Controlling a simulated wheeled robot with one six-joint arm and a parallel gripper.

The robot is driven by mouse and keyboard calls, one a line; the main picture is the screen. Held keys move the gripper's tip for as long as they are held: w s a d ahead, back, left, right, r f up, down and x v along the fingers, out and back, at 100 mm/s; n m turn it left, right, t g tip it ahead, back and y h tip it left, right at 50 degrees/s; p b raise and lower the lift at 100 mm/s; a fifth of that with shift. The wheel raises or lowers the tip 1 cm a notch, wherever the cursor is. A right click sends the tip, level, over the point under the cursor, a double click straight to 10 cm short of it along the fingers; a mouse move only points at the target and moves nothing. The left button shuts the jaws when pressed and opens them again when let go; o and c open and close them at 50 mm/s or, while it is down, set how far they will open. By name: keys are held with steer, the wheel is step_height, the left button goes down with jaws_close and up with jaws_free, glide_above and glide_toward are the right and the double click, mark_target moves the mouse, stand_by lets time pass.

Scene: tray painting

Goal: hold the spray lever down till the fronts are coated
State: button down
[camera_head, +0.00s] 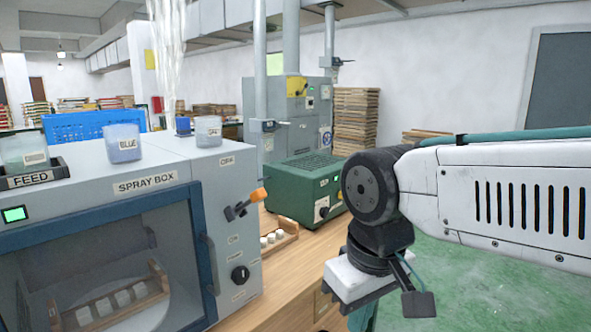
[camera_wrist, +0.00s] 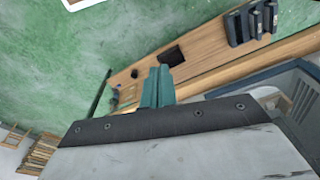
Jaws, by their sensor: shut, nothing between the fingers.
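The spray box (camera_head: 160,188) stands at the left in the head view, its glass door (camera_head: 95,255) closed. The spray lever (camera_head: 243,204), dark with an orange tip, sticks out from its right side and slants upward. Behind the glass, a wooden tray (camera_head: 112,305) with several pale pieces stands on a round plate; glare hides whether their fronts carry paint. My gripper's teal fingers (camera_wrist: 158,88) are together and empty in the wrist view, over the bench area. My arm is right of the box, well apart from the lever. The fingers are not clear in the head view.
A BLUE cup (camera_head: 124,143) and another cup (camera_head: 208,131) stand on the box; a FEED holder (camera_head: 35,178) is at its left. A second wooden tray (camera_head: 280,238) with pale pieces lies beside the box, before a green machine (camera_head: 304,187). Green floor (camera_head: 480,280) is open at right.

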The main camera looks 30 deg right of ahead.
steer(key=shift+d, duration=0.15)
steer(key=w+a+r+n, duration=0.1)
steer(key=w+r, duration=1.2)
steer(key=w, duration=0.2)
steer(key=w+a+r+n, duration=0.2)
steer(key=w+r, duration=1.1)
steer(key=w, duration=0.2)
steer(key=shift+w+a+n, duration=0.25)
steer(key=shift+w+n, duration=0.05)
steer(key=shift+w, duration=0.05)
